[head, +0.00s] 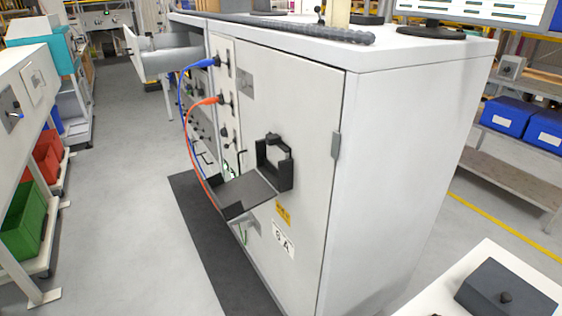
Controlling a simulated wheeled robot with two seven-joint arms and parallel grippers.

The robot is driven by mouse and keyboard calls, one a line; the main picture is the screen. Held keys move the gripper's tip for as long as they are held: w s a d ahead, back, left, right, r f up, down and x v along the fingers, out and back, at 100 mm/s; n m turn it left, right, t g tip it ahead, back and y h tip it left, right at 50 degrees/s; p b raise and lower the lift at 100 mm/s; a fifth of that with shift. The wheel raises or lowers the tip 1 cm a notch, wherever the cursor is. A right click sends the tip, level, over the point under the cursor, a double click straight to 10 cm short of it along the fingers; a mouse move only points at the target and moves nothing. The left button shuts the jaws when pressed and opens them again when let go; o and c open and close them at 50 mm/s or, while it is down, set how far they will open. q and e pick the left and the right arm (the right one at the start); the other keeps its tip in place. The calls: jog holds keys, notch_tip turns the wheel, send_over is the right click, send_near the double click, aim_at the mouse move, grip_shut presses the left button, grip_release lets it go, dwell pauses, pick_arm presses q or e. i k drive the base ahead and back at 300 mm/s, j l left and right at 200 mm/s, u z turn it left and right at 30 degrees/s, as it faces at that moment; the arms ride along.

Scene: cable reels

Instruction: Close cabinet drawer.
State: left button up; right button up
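The large white cabinet (410,150) stands in the middle of the head view, seen from its near corner. A light grey drawer (168,62) sticks out of its far end toward the left, clearly pulled open. The drawer's front panel (133,48) faces left over the aisle and stands well apart from the cabinet face. The drawer's inside is only partly visible. Neither of my grippers is in view.
A blue cable (184,92) and an orange cable (184,140) hang from the cabinet front. A black bracket (273,165) and a dark tilted plate (240,195) jut out there. The grey floor aisle (120,180) on the left is clear.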

aim_at(174, 52)
jog(key=i+j+u, duration=0.25)
jog(key=i+j, duration=0.55)
jog(key=j, duration=0.3)
jog(key=i+j+u, duration=0.3)
jog(key=i+j, duration=0.6)
